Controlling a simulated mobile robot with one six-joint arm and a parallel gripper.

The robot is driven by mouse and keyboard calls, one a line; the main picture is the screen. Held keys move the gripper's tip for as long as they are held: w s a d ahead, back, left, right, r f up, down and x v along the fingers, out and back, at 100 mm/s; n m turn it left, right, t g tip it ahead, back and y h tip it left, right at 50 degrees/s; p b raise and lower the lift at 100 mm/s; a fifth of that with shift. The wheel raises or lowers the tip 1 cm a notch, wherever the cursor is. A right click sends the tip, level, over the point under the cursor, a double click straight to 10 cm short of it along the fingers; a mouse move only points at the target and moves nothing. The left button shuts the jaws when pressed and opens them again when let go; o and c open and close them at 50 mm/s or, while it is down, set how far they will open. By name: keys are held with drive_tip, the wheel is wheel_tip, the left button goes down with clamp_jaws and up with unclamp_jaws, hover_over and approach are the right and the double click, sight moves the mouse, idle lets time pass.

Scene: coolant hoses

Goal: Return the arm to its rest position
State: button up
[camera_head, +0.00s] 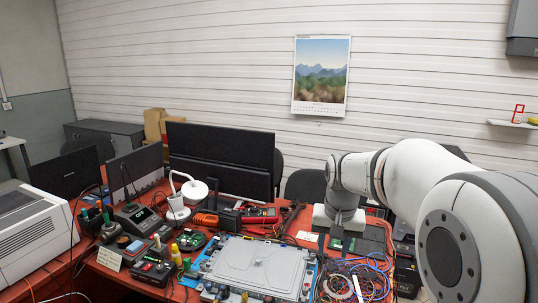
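My white and grey arm fills the right side of the camera_head view. It reaches in toward the right part of the red workbench (130,287), and its end points down. My gripper (339,240) is small and dark at the lower end of the wrist, over the bench to the right of the grey battery-like unit (255,264). Its fingers are too small and dark to tell whether they are open or shut, or whether they hold anything.
Blue and orange cables or hoses (358,281) lie loose below my wrist. A white lamp (194,191), dark monitors (221,155), a red multimeter (260,214) and tools crowd the bench. A white machine (32,232) stands at left. The air above the bench's middle is free.

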drive_tip(key=s+f+n+t, duration=0.1)
drive_tip(key=s+f, duration=0.3)
drive_tip(key=s, duration=1.7)
drive_tip(key=shift+n, duration=0.8)
